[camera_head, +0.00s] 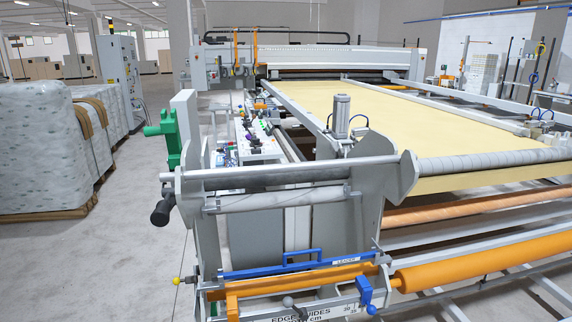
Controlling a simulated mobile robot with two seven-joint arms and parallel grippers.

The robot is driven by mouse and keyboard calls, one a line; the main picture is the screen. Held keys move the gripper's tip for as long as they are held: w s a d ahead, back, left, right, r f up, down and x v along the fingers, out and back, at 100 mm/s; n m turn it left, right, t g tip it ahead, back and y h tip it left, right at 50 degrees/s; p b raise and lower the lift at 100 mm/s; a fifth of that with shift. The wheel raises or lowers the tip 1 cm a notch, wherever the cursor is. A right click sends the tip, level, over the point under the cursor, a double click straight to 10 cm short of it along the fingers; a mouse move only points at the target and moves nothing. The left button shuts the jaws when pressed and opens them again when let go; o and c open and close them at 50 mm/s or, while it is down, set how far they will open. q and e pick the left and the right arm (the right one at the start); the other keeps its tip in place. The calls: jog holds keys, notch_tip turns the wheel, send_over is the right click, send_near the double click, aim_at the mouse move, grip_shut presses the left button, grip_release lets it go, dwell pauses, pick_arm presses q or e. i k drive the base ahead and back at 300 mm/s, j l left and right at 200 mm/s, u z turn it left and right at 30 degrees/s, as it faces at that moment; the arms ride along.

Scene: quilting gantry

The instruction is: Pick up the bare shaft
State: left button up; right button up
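A bare grey metal shaft (262,178) lies roughly level across the top of the end stand in the foreground. Its ends are at the left side plate (190,177) and near the right side plate (401,178). A paler roller (280,200) runs parallel just below it. I cannot tell how the shaft's ends are seated. Neither of my grippers is in view, and nothing is seen touching the shaft.
A blue bar marked LEADER (298,268) and orange rollers (480,262) are below. A black handle (162,212) and green bracket (166,138) stick out left. A cream fabric bed (400,115) extends behind. Wrapped stacks (45,150) stand left, with clear floor (110,265) between.

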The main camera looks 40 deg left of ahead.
aim_at(255, 170)
jog(key=k+j, duration=0.1)
jog(key=j, duration=0.85)
jog(key=k+j, duration=0.1)
jog(key=j, duration=1.8)
jog(key=k, duration=0.05)
